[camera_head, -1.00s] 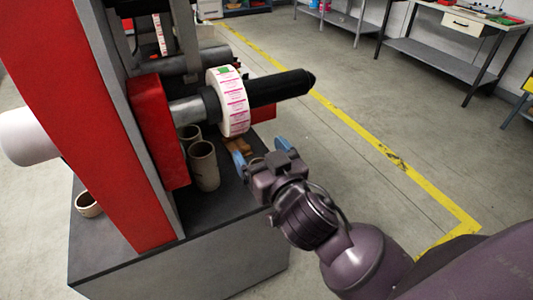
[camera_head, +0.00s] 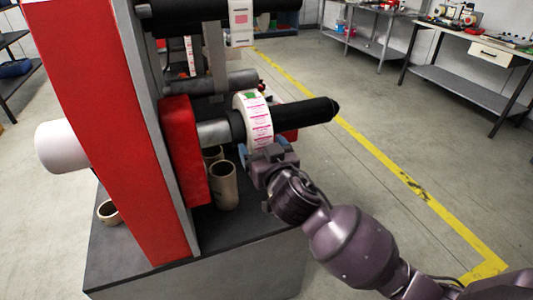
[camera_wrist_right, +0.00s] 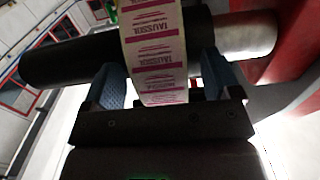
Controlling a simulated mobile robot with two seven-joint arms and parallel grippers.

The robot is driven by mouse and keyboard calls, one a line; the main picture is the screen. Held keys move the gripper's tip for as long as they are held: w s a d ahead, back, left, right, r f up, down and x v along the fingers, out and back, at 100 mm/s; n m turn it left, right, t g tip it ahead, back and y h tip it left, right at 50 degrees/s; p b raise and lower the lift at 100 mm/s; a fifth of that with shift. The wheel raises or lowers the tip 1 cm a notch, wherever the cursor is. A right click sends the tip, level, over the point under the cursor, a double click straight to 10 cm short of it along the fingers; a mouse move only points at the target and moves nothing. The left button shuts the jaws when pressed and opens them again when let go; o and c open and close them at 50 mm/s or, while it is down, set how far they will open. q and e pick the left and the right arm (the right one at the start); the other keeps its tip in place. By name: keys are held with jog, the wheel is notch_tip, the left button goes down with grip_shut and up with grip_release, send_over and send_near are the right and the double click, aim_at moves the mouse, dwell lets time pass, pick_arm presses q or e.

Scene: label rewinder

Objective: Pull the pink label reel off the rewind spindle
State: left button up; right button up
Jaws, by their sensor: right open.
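The label reel (camera_head: 258,122), white with pink print and a small green patch, sits around the black rewind spindle (camera_head: 305,112), near its base, with the spindle's free end sticking out to the right. My right gripper (camera_head: 259,152) is at the lower edge of the reel. In the right wrist view, the blue fingers of my right gripper (camera_wrist_right: 162,82) stand open on either side of the reel (camera_wrist_right: 153,50), with a gap visible at least on the left. The spindle (camera_wrist_right: 70,58) crosses behind the fingers there. My left gripper is not in view.
The red machine panel (camera_head: 95,120) and red block (camera_head: 182,150) stand left of the reel. Cardboard cores (camera_head: 223,187) stand on the dark machine base (camera_head: 235,232) below. Another roller with a label web (camera_head: 240,22) is above. The floor right of the spindle is clear.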

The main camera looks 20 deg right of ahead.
jog(key=c, duration=1.4)
jog(key=shift+r, duration=0.1)
jog(key=shift+c, duration=0.6)
jog(key=shift+w+d, duration=0.1)
jog(key=shift+d, duration=0.05)
